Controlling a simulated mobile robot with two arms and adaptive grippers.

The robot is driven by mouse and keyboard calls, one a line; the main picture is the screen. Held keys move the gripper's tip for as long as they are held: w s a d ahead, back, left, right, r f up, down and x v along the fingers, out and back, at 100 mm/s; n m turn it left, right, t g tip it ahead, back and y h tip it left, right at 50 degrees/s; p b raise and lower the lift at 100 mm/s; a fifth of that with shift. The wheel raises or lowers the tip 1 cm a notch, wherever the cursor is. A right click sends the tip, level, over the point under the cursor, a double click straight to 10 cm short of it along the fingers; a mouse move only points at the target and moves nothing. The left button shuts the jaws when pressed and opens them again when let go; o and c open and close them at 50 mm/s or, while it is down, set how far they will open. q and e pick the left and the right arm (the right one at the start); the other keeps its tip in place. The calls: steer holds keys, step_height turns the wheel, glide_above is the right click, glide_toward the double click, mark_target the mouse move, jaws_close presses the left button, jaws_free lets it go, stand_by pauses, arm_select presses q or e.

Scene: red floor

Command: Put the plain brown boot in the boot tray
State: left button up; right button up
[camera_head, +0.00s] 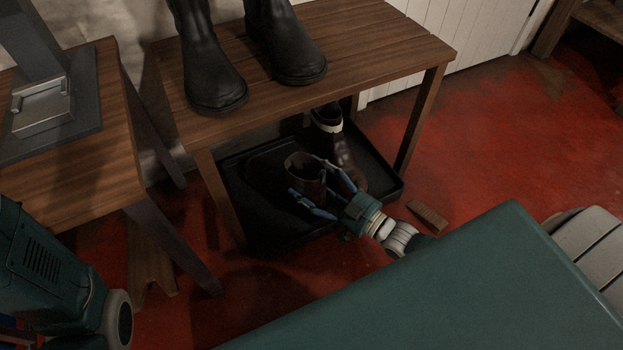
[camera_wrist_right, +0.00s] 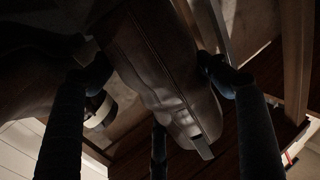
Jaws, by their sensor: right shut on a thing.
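The plain brown boot (camera_head: 305,168) is upright, its shaft opening facing up, over the left-middle part of the black boot tray (camera_head: 386,166) under the bench. My right gripper (camera_head: 302,176) is shut on its shaft, with blue fingers on either side. In the right wrist view the brown leather (camera_wrist_right: 160,65) fills the middle between the dark fingers. Shadow hides whether the sole touches the tray. A second brown boot with a cream band (camera_head: 332,140) stands in the tray to the right, close to the held boot. My left gripper is out of the picture.
A wooden bench (camera_head: 370,40) spans above the tray and carries two tall black boots (camera_head: 205,65). Its front legs flank the tray. A small wooden block (camera_head: 428,215) lies on the red floor at the right. A wooden table (camera_head: 75,180) stands at the left.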

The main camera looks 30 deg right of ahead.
steer(key=o, duration=2)
steer(key=shift+f, duration=0.15)
